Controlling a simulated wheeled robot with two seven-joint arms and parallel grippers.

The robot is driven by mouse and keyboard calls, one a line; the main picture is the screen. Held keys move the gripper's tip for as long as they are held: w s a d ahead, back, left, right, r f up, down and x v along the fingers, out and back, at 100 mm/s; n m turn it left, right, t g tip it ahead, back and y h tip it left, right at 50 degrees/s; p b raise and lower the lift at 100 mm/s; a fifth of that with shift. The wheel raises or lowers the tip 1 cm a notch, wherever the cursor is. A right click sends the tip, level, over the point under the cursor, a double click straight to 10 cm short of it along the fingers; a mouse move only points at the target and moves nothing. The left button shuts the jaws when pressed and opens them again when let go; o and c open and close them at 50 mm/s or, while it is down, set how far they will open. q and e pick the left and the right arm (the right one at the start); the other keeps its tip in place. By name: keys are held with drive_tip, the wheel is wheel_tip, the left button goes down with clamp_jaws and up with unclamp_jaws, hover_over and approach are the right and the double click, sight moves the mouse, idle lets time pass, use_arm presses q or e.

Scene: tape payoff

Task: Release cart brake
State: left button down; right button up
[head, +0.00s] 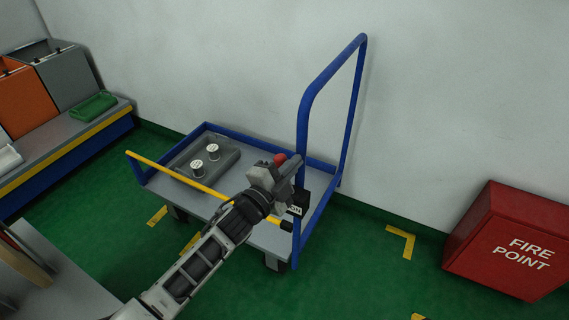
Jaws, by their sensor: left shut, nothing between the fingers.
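The cart (258,248) has a grey deck with a blue rail and a tall blue push handle (304,95). It stands against the wall. A red knob (280,159) shows at the handle's near upright, just behind my left gripper (294,172). A black box with a white label (296,210) sits below it on the same upright; the lettering is too small to read surely. My left gripper is shut and empty, at the upright beside the knob. I cannot tell whether it touches the knob. The gripper hides whatever joins knob and box. My right gripper is out of view.
A grey tray (228,160) with white-topped cylinders (213,151) rests on the deck. A red fire point box (510,240) stands right. A bench (75,135) with bins stands left.

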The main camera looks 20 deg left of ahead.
use_arm(q)
drive_tip(key=d+v, duration=0.1)
drive_tip(key=v, duration=0.8)
drive_tip(key=shift+s+d+r, duration=0.2)
drive_tip(key=shift+s+r, duration=0.15)
drive_tip(key=shift+s, duration=0.2)
drive_tip(key=s+f+n+g+y, duration=0.1)
drive_tip(key=s+f+n+g, duration=0.2)
drive_tip(key=s+f+n, duration=0.2)
drive_tip(key=s+d+f+n+g+y, duration=0.1)
drive_tip(key=s+f+n+g, duration=0.3)
drive_tip(key=s+n, duration=0.5)
drive_tip(key=shift+s+f+n+y, duration=0.4)
drive_tip(key=shift+s+f+y, duration=0.2)
drive_tip(key=shift+s+f, duration=0.3)
